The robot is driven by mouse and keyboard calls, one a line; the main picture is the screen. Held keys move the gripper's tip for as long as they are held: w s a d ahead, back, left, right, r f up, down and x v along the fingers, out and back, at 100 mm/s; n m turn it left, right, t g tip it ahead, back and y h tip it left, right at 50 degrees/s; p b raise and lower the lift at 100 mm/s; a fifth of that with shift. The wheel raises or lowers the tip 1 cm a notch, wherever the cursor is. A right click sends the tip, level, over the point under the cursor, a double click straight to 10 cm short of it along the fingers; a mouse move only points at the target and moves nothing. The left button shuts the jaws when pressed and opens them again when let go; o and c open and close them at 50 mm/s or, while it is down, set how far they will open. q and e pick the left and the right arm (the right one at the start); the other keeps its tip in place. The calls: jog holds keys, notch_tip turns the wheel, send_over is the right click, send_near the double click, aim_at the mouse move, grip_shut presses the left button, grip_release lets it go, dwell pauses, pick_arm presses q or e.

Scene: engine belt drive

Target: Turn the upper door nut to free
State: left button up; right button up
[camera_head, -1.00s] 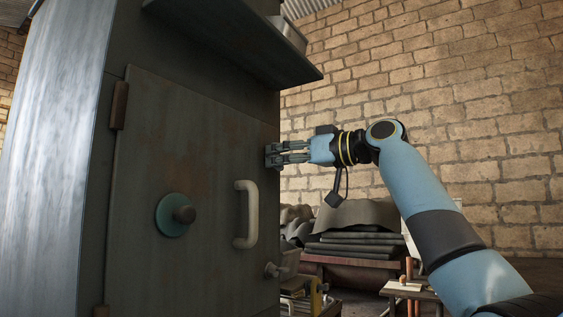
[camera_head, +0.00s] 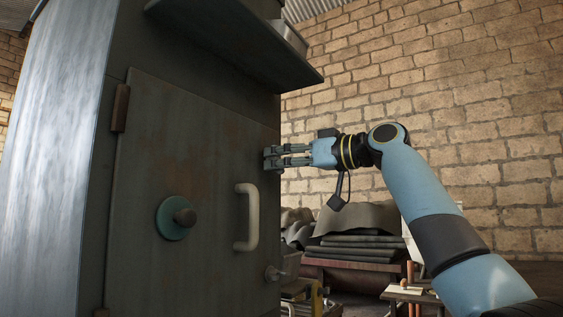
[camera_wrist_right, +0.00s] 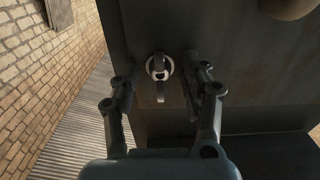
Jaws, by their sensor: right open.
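The upper door nut (camera_wrist_right: 160,67) shows in the right wrist view as a pale round piece with a bar across it, on the dark door (camera_head: 205,110). My right gripper (camera_wrist_right: 166,90) is open, with one finger on each side of the nut; I cannot tell whether either finger touches it. In the head view my right gripper (camera_head: 272,158) is at the door's upper right edge and hides the nut. A similar lower nut (camera_head: 273,273) sits near the door's lower right edge. My left gripper is not in view.
A white handle (camera_head: 246,217) and a green round knob (camera_head: 176,217) stand out from the door. A shelf (camera_head: 235,45) juts out above. A brick wall (camera_head: 440,90) and stacked sheets (camera_head: 355,243) are behind my right arm.

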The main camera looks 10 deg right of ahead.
jog(key=v, duration=1.1)
jog(key=shift+s+d, duration=0.25)
